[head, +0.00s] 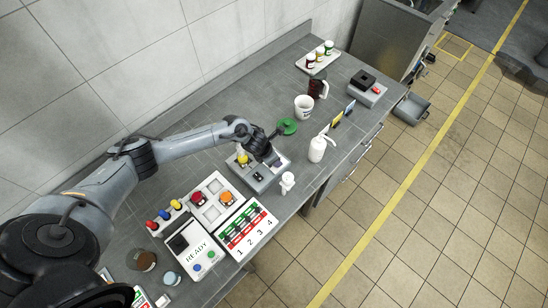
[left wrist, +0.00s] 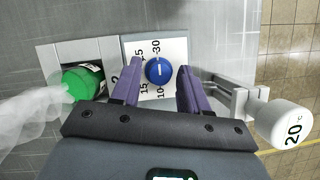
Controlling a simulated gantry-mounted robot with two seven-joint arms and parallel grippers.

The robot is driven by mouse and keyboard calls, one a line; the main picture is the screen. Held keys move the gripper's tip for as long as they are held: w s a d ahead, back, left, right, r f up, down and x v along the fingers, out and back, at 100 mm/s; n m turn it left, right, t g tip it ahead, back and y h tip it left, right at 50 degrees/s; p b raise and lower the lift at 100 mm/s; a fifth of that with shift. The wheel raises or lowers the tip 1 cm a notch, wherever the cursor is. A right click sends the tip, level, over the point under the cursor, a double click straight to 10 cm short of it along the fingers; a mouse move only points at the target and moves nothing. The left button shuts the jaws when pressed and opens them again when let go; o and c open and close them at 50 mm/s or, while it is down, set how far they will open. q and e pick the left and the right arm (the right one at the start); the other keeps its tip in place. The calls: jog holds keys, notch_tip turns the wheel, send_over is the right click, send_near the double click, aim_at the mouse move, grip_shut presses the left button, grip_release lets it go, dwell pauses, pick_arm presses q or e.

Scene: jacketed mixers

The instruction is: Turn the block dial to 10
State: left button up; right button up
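The blue block dial (left wrist: 159,70) shows in the left wrist view. It is round with a short white mark and sits on a white plate (left wrist: 178,50) printed with numbers, among them 30, 15 and 10. My left gripper (left wrist: 158,90) is open, with a purple finger on each side of the dial and a gap to it on both sides. Contact is not visible. In the head view my left gripper (head: 272,160) is over a grey block unit (head: 258,184) and hides the dial. My right gripper is not in view.
A green-capped vessel (left wrist: 84,82) sits left of the dial, and a white cylinder marked 20 °C (left wrist: 285,124) stands to the right.

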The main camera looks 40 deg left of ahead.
pick_arm(q)
grip_shut()
